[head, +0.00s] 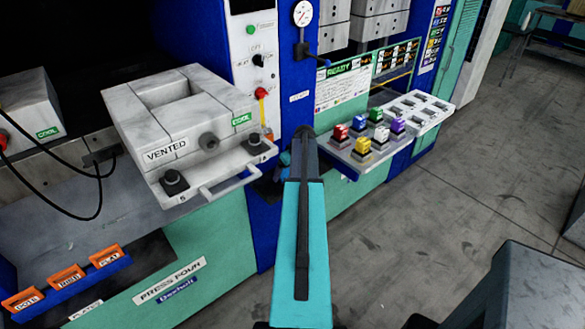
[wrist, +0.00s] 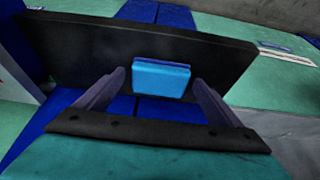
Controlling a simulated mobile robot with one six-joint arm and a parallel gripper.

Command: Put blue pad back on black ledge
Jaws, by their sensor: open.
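The blue pad (wrist: 161,78) is a small light-blue block in the middle of the wrist view. It sits at the near edge of the black ledge (wrist: 85,52), a wide dark slab, and appears to rest on it; exact contact is not clear. My gripper (wrist: 163,84) is open, with one finger to each side of the pad.
A white press marked VENTED (head: 180,128) with a front handle stands left of my arm. A panel of coloured buttons (head: 368,140) juts out on the right. A blue rack with orange tags (head: 66,277) is low at the left. Grey floor (head: 440,215) is open at right.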

